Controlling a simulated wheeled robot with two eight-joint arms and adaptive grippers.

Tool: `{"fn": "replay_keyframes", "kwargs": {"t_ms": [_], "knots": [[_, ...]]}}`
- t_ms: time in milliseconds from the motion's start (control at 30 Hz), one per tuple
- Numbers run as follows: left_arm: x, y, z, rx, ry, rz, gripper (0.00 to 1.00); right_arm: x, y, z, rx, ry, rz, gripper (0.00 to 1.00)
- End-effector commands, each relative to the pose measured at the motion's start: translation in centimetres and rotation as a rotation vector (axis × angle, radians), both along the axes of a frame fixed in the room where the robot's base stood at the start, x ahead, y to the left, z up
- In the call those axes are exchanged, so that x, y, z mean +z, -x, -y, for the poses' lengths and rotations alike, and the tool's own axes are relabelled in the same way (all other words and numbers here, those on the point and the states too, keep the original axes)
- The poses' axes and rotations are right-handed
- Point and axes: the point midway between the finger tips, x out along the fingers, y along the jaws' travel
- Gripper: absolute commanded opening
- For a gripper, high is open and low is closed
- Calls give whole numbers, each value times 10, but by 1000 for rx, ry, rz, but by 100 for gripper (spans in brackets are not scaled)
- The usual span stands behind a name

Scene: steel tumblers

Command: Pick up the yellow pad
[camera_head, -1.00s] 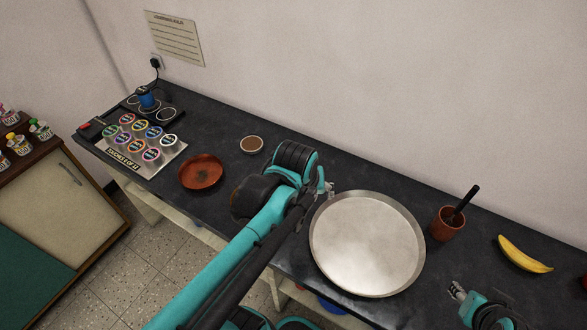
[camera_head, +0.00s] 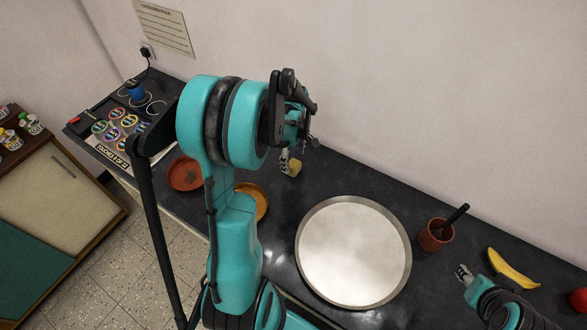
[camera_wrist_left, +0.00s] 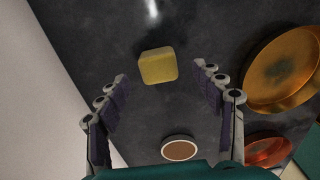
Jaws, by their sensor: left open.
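The yellow pad (camera_wrist_left: 158,66) is a small block with rounded corners on the dark counter. In the left wrist view it lies ahead of the fingertips, roughly in line with the gap between them. My left gripper (camera_wrist_left: 160,80) is open, with a finger on each side and nothing between them. In the head view the pad (camera_head: 295,167) shows beside a finger of my left gripper (camera_head: 298,160), whose arm hides much of the area. My right gripper (camera_head: 464,274) is near the counter's front at the right; its jaws are too small to read.
A large round steel tray (camera_head: 353,252) lies right of the pad. A brass dish (camera_wrist_left: 285,72), a terracotta dish (camera_wrist_left: 265,151) and a small brown-filled bowl (camera_wrist_left: 179,149) are nearby. A brown cup (camera_head: 436,235), a banana (camera_head: 513,268) and a red fruit (camera_head: 579,300) stand farther right. The wall borders the counter.

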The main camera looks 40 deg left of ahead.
Motion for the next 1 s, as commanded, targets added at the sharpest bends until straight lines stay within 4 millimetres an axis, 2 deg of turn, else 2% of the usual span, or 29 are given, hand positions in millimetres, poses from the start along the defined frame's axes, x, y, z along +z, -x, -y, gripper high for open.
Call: {"fn": "replay_keyframes", "kwargs": {"t_ms": [33, 200, 467, 567, 633, 667, 1000], "knots": [[-10, -1, 0, -1, 0, 0, 67, -7, 0, 0, 0, 0, 0, 40], [-37, -2, -1, -2, 0, 1, 67, -20, 0, 0, 0, 0, 0, 40], [-41, -2, 0, -2, 0, 1, 67, -20, 0, 0, 0, 0, 0, 40], [-41, -2, 0, -2, 0, 1, 46, -20, 0, 0, 0, 0, 0, 40], [-41, -2, 0, -2, 0, 1, 28, -20, 0, 0, 0, 0, 0, 40], [-41, -2, 0, -2, 0, 1, 23, -20, 0, 0, 0, 0, 0, 40], [-40, -2, 0, -2, 0, 1, 22, -20, 0, 0, 0, 0, 0, 40]]}}
